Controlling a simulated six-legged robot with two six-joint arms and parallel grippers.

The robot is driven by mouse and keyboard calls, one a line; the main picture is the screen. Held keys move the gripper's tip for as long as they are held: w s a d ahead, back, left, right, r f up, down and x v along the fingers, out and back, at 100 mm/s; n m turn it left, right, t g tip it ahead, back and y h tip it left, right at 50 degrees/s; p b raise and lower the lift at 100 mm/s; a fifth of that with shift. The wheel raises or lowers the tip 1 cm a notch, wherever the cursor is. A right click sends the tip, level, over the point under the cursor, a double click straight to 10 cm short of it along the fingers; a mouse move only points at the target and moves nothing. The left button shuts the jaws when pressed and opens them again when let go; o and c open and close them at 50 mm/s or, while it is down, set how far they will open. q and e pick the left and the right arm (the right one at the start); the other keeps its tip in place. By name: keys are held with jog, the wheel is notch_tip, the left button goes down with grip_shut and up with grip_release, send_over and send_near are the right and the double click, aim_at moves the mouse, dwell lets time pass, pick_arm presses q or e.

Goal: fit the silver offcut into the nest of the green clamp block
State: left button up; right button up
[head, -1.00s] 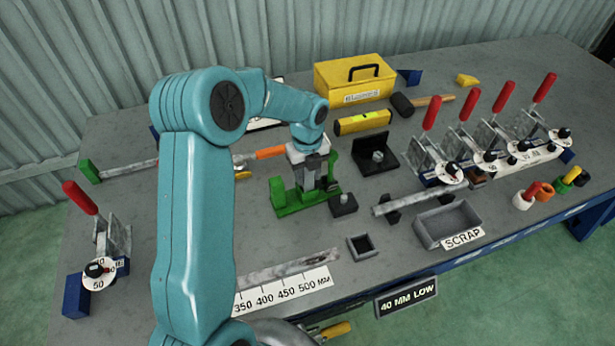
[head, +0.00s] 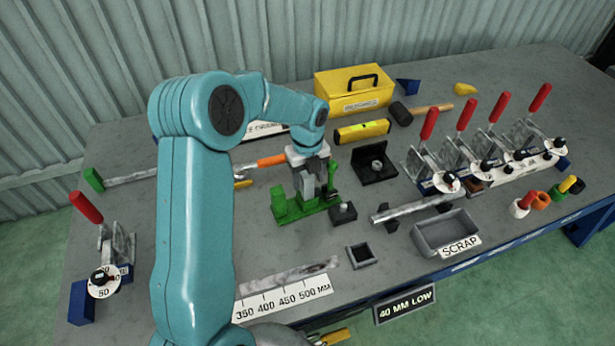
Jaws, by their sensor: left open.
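The green clamp block (head: 290,212) stands near the middle of the bench, with a green upright on its right side. My left gripper (head: 308,188) points down right over it, its fingers open at the nest. A small grey piece shows among the fingers, but I cannot tell whether it is the silver offcut or part of a finger. The gripper hides most of the nest. My right gripper is not in view.
A silver tube (head: 415,207) rests on black supports right of the clamp block. The grey scrap tray (head: 428,240) is at the front right. Red-handled clamps (head: 430,122) line the right. A yellow toolbox (head: 352,90) and yellow level (head: 362,131) stand behind.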

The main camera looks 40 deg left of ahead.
pick_arm(q)
notch_tip(320, 180, up, 10)
jog(key=p, duration=0.6)
jog(key=shift+f, duration=0.25)
jog(key=shift+s, duration=0.15)
